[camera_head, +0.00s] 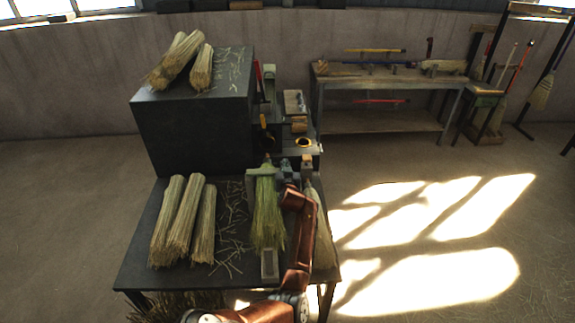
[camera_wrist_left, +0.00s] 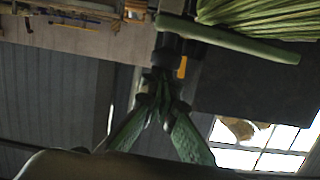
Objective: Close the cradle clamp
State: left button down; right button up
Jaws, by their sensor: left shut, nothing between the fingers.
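A green-tinted straw broom head (camera_head: 267,218) lies on the dark front table, with its narrow end toward the back. A pale green clamp bar (camera_head: 262,172) crosses that narrow end. In the left wrist view the long green bar (camera_wrist_left: 228,40) runs beside the green straw (camera_wrist_left: 265,14). I cannot tell whether the clamp is fully closed. My left gripper (camera_head: 286,165) is just right of the clamp, partly hidden by its own arm. In the left wrist view its green fingers (camera_wrist_left: 160,88) are shut and empty, close to the bar's dark end. My right gripper is not in view.
Straw bundles (camera_head: 182,222) lie on the left of the front table (camera_head: 140,262). A dark block (camera_head: 190,125) bearing more bundles stands behind. A paler broom (camera_head: 321,230) is right of my arm. A workbench (camera_head: 385,122) stands at the back right. Open floor lies right.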

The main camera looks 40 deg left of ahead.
pick_arm(q)
jog(key=shift+f, duration=0.15)
notch_tip(320, 180, up, 5)
jog(key=p, duration=0.3)
jog(key=v, duration=1)
jog(key=shift+f, duration=0.4)
